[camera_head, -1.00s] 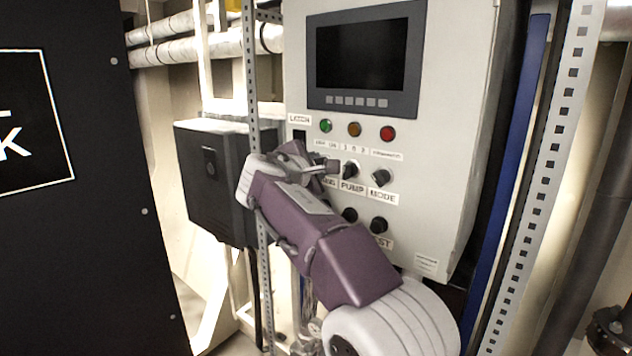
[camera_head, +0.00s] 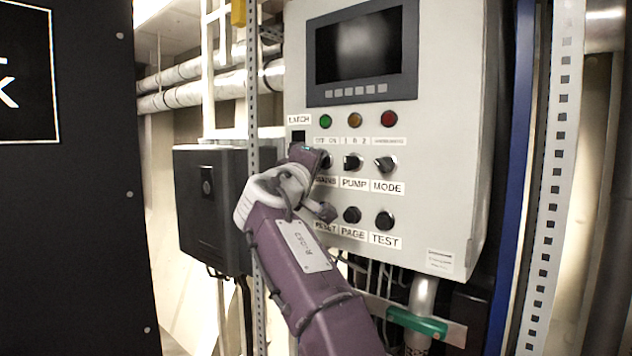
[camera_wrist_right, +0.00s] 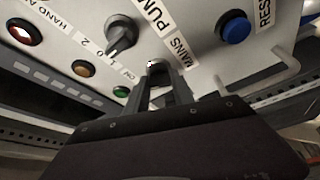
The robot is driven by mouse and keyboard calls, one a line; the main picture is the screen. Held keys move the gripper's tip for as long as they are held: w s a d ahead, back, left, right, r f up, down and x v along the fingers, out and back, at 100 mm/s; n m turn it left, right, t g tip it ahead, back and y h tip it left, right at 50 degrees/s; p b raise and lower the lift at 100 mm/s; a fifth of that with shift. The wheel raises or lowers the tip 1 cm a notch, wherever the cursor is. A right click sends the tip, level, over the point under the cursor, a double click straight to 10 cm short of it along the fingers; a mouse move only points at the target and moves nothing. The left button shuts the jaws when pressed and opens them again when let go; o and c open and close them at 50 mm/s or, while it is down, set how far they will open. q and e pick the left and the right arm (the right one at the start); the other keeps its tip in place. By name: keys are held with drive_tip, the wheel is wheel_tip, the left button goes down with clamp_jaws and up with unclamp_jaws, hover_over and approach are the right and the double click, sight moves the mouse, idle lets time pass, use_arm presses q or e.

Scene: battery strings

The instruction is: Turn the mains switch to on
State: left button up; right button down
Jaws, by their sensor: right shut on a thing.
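The mains switch (camera_head: 325,160) is a dark rotary knob above the MAINS label on the light grey panel. It is partly hidden behind my right gripper (camera_head: 312,157) in the head view. In the right wrist view, the knob (camera_wrist_right: 157,68) sits between the fingertips of my right gripper (camera_wrist_right: 160,80), which is shut on it. Its pointer direction is hard to tell. My left gripper is not in view.
The pump knob (camera_head: 352,162) and mode knob (camera_head: 385,164) stand right of it. Page (camera_head: 352,215) and test (camera_head: 385,221) buttons lie below. Green (camera_head: 325,121), amber (camera_head: 354,119) and red (camera_head: 389,118) lamps are above. A blue button (camera_wrist_right: 235,27) shows in the wrist view.

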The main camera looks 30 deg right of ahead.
drive_tip(key=shift+w+f+m+h+b, duration=0.1)
drive_tip(key=shift+m+h+b, duration=0.5)
drive_tip(key=shift+m, duration=0.6)
drive_tip(key=shift+f+m+h+b, duration=0.1)
drive_tip(key=shift+m+h+b, duration=0.45)
drive_tip(key=shift+m, duration=0.65)
drive_tip(key=c, duration=1.1)
unclamp_jaws()
drive_tip(key=b+v, duration=0.5)
drive_tip(key=v, duration=0.4)
drive_tip(key=shift+r, duration=0.15)
